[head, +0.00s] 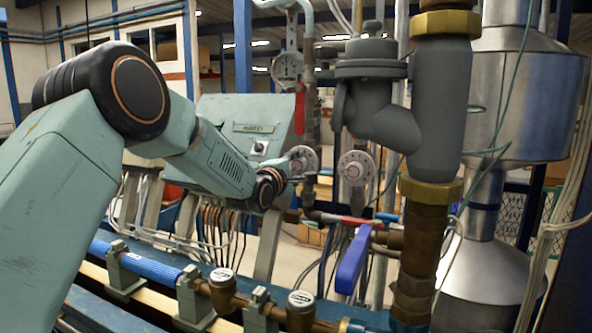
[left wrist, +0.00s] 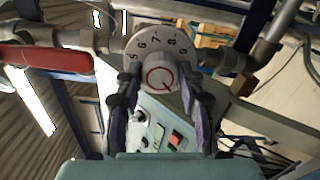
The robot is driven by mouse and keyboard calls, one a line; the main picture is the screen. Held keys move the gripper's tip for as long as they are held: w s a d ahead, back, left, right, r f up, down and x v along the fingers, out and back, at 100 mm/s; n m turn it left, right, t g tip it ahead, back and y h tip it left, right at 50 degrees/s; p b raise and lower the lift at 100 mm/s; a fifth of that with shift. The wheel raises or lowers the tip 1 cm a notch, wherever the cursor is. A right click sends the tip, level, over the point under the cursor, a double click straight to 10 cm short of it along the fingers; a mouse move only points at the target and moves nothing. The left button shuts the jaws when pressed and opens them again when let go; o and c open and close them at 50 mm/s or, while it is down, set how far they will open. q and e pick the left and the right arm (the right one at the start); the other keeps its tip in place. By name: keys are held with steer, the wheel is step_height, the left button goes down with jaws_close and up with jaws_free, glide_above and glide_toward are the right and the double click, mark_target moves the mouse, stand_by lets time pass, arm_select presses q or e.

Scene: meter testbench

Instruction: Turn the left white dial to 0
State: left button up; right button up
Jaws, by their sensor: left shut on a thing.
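The left white dial (head: 303,158) is on the pipework in the middle of the head view, partly covered by my left gripper (head: 290,178). In the left wrist view the dial's white numbered face (left wrist: 158,45) shows 5, 6, 7, 8 and 9 along its upper rim, with 7 near the top. Its round knob (left wrist: 160,74) has a red ring mark. My left gripper (left wrist: 160,88) is shut on the knob, one finger on each side. The dial's lower part is hidden. My right gripper is in neither view.
A second white dial (head: 356,168) is close on the right. A green control box (head: 250,118) is behind my arm. Pipes with round caps (head: 301,300) run below.

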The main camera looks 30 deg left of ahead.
arm_select(q)
steer(key=shift+n, duration=0.3)
steer(key=o, duration=1.2)
steer(key=shift+s, duration=0.1)
steer(key=s, duration=1.2)
steer(key=shift+d, duration=0.4)
steer(key=shift+w, duration=0.15)
